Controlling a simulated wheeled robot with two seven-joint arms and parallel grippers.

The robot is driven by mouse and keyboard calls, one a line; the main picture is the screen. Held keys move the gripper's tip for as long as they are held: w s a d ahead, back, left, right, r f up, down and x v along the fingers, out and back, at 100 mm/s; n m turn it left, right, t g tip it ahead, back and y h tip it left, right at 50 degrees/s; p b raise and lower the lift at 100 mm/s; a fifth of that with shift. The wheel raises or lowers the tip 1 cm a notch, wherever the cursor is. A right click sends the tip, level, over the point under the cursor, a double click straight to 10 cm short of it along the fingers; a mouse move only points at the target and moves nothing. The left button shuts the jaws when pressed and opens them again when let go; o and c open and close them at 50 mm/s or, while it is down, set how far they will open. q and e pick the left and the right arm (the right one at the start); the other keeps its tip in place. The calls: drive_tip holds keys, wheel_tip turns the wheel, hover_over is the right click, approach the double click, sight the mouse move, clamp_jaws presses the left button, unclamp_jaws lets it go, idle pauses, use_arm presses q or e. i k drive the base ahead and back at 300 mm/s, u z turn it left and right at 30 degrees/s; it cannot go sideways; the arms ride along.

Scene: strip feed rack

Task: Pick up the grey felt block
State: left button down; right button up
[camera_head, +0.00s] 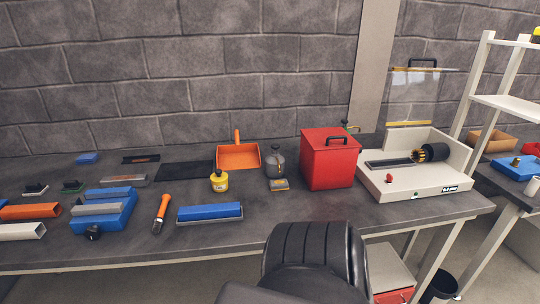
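A small grey block with a yellowish edge (279,184) lies flat on the dark workbench (330,212), just in front of a grey metal can (275,163). It looks like the grey felt block, but it is too small to make out the felt. A yellow bottle with a dark cap (219,182) stands to its left and a red box with a black handle (329,160) to its right. Neither of my grippers is in view, and nothing is seen touching the block.
An orange dustpan (238,156) is behind. A white machine tray (420,185) is at right.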

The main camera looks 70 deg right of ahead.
sight(282, 184)
drive_tip(key=z, duration=0.45)
drive_tip(key=i, duration=0.65)
drive_tip(key=z, duration=1.05)
drive_tip(key=i, duration=0.35)
drive_tip(key=z, duration=0.45)
